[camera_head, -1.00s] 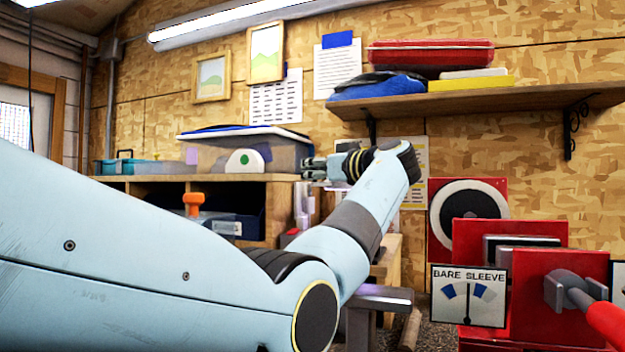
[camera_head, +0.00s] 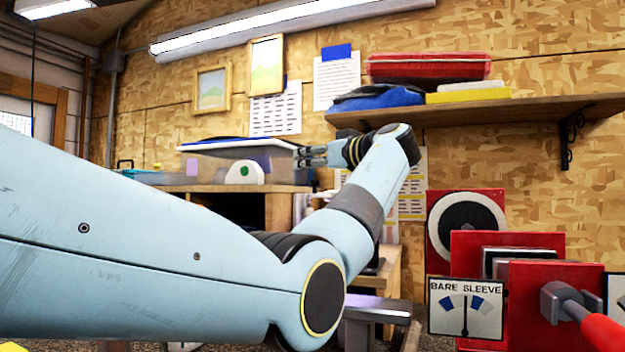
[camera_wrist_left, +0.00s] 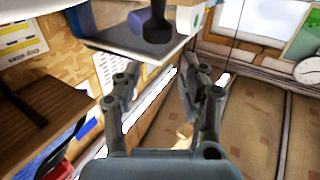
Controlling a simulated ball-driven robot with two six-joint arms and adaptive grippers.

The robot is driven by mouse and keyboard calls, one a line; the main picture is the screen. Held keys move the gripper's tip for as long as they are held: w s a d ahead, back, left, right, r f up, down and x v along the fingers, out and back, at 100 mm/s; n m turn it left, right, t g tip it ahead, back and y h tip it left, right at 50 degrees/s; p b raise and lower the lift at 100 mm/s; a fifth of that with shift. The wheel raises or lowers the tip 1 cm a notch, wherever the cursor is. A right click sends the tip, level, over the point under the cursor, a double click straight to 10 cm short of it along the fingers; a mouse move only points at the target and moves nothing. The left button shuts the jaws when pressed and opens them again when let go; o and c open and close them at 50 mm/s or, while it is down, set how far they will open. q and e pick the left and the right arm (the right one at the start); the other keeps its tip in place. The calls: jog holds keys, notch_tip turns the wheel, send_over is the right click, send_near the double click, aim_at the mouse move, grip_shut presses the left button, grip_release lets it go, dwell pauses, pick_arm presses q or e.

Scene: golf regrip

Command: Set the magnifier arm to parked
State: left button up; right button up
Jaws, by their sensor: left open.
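I cannot make out the magnifier arm in either view; my left arm covers much of the lower left of the head view. My left gripper (camera_head: 312,155) is open and shows small in the head view, in front of the clear storage bin (camera_head: 270,160). In the left wrist view the two fingers of the left gripper (camera_wrist_left: 158,72) stand apart with nothing between them. A dark rounded object (camera_wrist_left: 157,27) shows beyond them near the top; I cannot tell what it is. My right gripper is not in view.
A red machine with a "BARE SLEEVE" gauge (camera_head: 466,308) and a red-handled lever (camera_head: 600,330) stands at the right. A wooden wall shelf (camera_head: 480,112) holds a red case (camera_head: 428,67). A wooden cabinet (camera_head: 280,212) is behind my left arm.

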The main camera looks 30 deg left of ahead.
pick_arm(q)
notch_tip(320, 180, up, 5)
jog(key=shift+r, duration=0.1)
